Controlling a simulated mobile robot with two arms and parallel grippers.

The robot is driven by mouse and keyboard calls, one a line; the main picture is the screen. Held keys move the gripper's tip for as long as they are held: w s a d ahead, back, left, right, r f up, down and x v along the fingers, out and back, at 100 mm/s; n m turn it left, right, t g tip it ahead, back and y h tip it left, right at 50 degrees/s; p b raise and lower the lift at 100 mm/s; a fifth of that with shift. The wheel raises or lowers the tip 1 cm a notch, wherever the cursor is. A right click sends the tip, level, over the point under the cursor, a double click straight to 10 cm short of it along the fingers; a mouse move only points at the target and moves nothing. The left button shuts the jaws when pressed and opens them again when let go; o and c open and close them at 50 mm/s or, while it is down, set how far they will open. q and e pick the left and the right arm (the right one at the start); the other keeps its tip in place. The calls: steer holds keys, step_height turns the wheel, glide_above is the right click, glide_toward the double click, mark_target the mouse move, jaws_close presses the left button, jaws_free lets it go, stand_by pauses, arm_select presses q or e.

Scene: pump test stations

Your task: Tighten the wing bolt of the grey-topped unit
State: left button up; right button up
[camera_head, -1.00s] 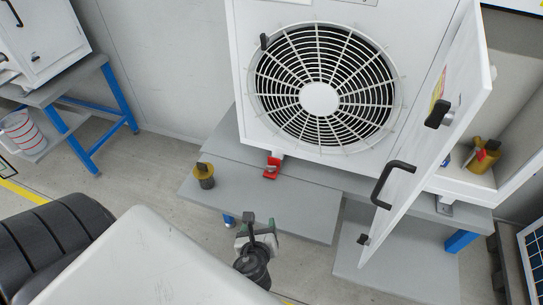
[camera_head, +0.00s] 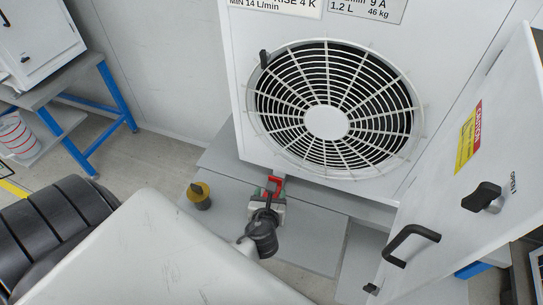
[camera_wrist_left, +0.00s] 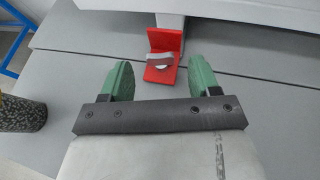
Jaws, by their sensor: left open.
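A large white unit with a round fan grille (camera_head: 326,122) stands on a grey bench; its top is out of view. At its front foot is a red bracket (camera_head: 276,184), partly hidden by my gripper in the head view. In the left wrist view the red bracket (camera_wrist_left: 164,42) carries a small silver wing bolt (camera_wrist_left: 160,60). My left gripper (camera_head: 266,200) is open and empty, with the bracket and bolt just ahead. In the left wrist view its green fingertips (camera_wrist_left: 160,75) are on either side of the bolt's line, apart from it. My right gripper is not in view.
The unit's white door (camera_head: 460,165) hangs open at right, with a black handle (camera_head: 410,243). Another unit (camera_head: 30,45) stands on a blue-legged bench at left.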

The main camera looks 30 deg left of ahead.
arm_select(q)
steer(key=shift+x, duration=1.75)
steer(key=shift+a, duration=0.1)
